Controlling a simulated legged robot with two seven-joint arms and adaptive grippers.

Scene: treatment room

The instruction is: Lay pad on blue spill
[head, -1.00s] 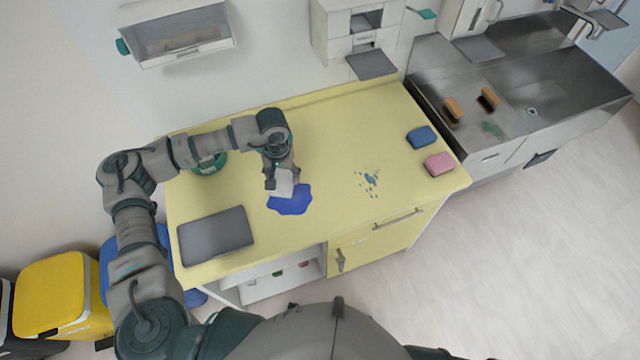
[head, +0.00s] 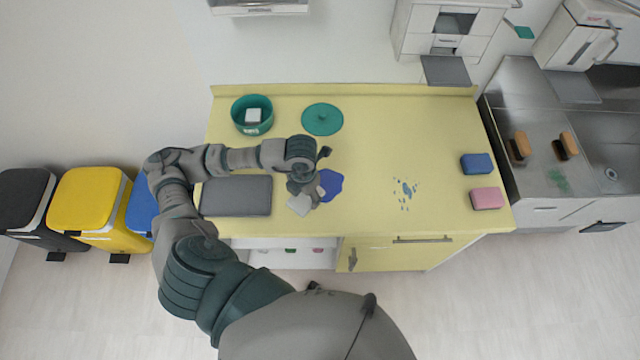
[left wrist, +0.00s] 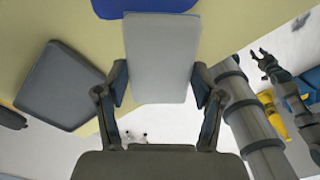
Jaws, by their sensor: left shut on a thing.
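My left gripper (head: 303,193) is shut on a white pad (head: 299,204) near the front edge of the yellow counter. In the left wrist view the flat pad (left wrist: 162,55) sits between both fingers. The blue spill (head: 331,183) lies on the counter just right of the gripper, partly hidden by it. In the left wrist view the spill (left wrist: 140,5) shows beyond the pad's far end. The pad is beside the spill; its height above the counter is unclear. What looks like my right gripper (left wrist: 262,58) is small at the right of the wrist view, its fingers apart.
A grey tray (head: 236,196) lies left of the gripper. A green tub (head: 240,112) holding a white item, and a green lid (head: 322,119), sit behind. Blue splatters (head: 404,192), a blue sponge (head: 477,163) and a pink sponge (head: 487,198) are to the right.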

